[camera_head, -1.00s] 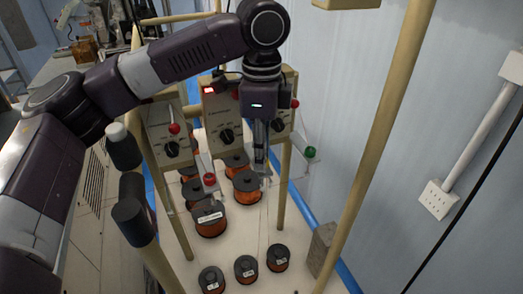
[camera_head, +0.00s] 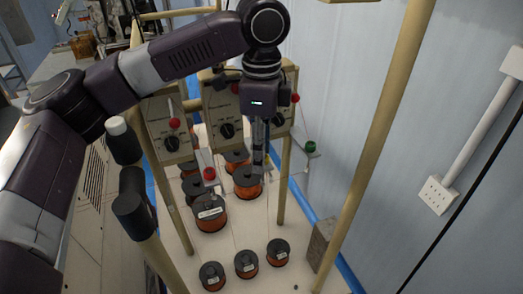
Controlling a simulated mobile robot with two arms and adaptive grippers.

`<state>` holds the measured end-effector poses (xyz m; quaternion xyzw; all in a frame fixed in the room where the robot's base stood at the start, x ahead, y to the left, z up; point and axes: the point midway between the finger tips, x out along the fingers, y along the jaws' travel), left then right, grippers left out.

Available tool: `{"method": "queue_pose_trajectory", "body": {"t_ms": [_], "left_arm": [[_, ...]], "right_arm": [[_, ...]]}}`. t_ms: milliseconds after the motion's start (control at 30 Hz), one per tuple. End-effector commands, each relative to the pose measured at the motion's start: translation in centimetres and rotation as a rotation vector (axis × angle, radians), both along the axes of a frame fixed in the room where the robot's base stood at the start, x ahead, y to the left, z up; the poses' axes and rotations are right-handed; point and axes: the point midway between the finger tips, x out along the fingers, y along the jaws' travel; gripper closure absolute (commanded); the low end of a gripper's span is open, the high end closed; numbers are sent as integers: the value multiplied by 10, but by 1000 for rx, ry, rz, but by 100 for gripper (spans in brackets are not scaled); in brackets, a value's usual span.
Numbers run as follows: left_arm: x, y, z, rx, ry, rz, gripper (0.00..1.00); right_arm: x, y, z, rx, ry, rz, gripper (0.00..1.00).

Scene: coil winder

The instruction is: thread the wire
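My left gripper (camera_head: 259,163) points down in front of the control boxes, above the spools. Its fingers look close together, but they are small and I cannot tell whether they are shut or hold wire. Copper-wound spools with black ends, such as the large labelled one (camera_head: 210,213) and one just below the gripper (camera_head: 247,183), stand on the pale base. A faint thin wire line shows near the spools; its ends cannot be made out. A red knob (camera_head: 209,174) and a green knob (camera_head: 310,147) sit on side brackets. My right gripper is not in view.
Control boxes with black dials (camera_head: 227,130) hang behind the gripper. A tan post (camera_head: 372,140) rises at right, beside a grey block (camera_head: 322,243). Dark cylinders (camera_head: 133,205) stand at left. Three small spools (camera_head: 246,263) sit at the front.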

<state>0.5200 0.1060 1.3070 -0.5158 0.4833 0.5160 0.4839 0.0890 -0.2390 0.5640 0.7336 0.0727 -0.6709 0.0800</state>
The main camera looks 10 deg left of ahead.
Motion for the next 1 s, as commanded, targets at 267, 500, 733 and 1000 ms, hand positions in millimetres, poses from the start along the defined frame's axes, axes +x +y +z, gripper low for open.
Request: {"method": "queue_pose_trajectory", "body": {"t_ms": [267,500,733,1000], "left_arm": [[1,-1,42,-2,-3,0,62],[1,0,94,0,-5,2,62],[0,0,115,0,-1,0,62],[0,0,119,0,1,0,62]], "right_arm": [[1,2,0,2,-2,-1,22],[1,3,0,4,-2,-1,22],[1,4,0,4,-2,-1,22],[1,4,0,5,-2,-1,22]]}}
